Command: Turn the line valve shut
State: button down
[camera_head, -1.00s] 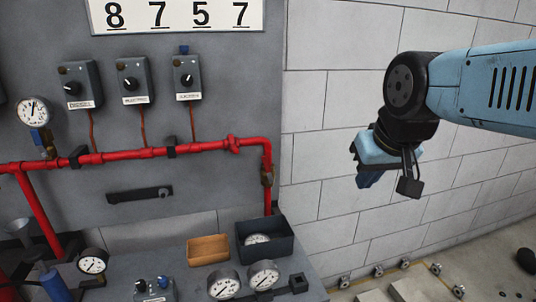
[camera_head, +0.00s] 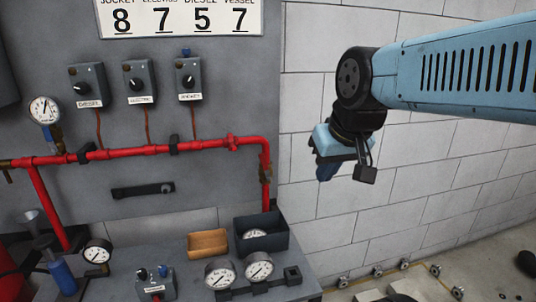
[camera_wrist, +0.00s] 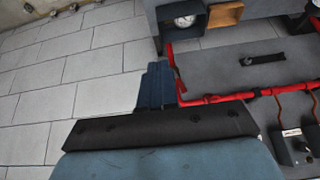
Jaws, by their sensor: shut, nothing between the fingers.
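A red pipe (camera_head: 150,149) runs across the grey panel and bends down at its right end. A small brass fitting (camera_head: 265,172) sits on that downward stretch; it looks like a valve, but its handle position is too small to tell. Another brass fitting (camera_head: 8,163) with a small lever shows at the left edge. I cannot tell which is the line valve. My gripper (camera_head: 327,172) hangs in front of the white block wall, right of the pipe bend and apart from it. In the wrist view the blue fingers (camera_wrist: 156,86) are together and empty, beside the red pipe (camera_wrist: 215,98).
A bench below the panel holds a dark bin (camera_head: 275,233), a wooden tray (camera_head: 207,245), gauges (camera_head: 220,276) and a switch box (camera_head: 156,287). Three knob boxes (camera_head: 137,82) hang above the pipe. A black bar (camera_head: 143,190) is mounted below it.

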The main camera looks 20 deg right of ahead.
jog(key=w+d+f+n+g+y, duration=0.1)
jog(key=w+d+y, duration=0.15)
jog(key=w, duration=1.25)
jog(key=w+d+f+y, duration=0.15)
jog(key=w+d, duration=0.25)
jog(key=w, duration=1)
send_near(265, 166)
jog(key=w+d+f, duration=0.3)
jog(key=shift+y, duration=0.4)
jog(key=shift+w+a+f, duration=0.1)
jog(key=shift+a+f, duration=0.15)
jog(key=shift+a, duration=0.7)
jog(key=shift+a+f, duration=0.25)
jog(key=shift+a, duration=0.75)
